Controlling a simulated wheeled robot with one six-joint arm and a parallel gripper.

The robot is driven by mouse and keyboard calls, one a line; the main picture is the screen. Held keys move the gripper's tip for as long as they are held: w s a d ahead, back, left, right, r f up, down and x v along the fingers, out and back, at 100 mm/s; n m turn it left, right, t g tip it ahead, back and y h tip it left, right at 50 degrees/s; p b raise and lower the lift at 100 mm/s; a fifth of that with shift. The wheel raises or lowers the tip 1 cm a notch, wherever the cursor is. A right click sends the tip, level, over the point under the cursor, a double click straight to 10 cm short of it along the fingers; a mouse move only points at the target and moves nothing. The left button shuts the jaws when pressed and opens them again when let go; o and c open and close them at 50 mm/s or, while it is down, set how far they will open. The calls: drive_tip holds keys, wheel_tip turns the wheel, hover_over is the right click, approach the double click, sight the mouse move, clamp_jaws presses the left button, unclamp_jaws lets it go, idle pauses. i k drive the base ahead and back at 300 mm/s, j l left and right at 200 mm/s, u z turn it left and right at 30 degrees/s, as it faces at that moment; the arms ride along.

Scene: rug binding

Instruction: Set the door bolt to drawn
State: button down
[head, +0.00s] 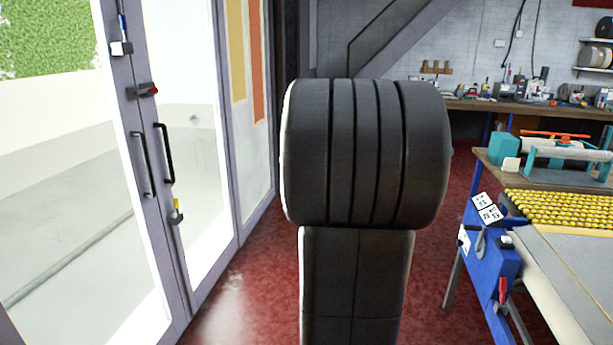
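A glazed double door with grey frames (185,290) stands on the left in the head view and looks closed. Two other small fittings are on the door: a white block with a blue rod (121,48) higher up, and a grey fitting with a yellow part (176,215) below the handle. I cannot tell for sure which is the bolt, or its setting. My gripper is not in view. My dark arm fills the middle.
A black door handle (166,153) sticks out from the door. Red floor (255,285) is clear between the door and my arm. A worktable with a blue side panel (487,270) and rows of yellow pieces (560,211) stands at right. A tool-laden bench (475,104) runs along the back wall.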

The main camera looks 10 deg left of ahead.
sight(155, 90)
drive_tip(key=i+u, duration=0.4)
drive_tip(key=i, duration=0.15)
drive_tip(key=i+u, duration=0.4)
drive_tip(key=i+l+u, duration=0.4)
drive_tip(key=i, duration=0.2)
drive_tip(key=i+j+u, duration=0.1)
drive_tip(key=i+u, duration=0.15)
drive_tip(key=u, duration=0.15)
drive_tip(key=i+u, duration=0.55)
drive_tip(key=u, duration=0.2)
drive_tip(key=i+l+u, duration=0.2)
drive_tip(key=u, duration=0.15)
drive_tip(key=i+l, duration=0.05)
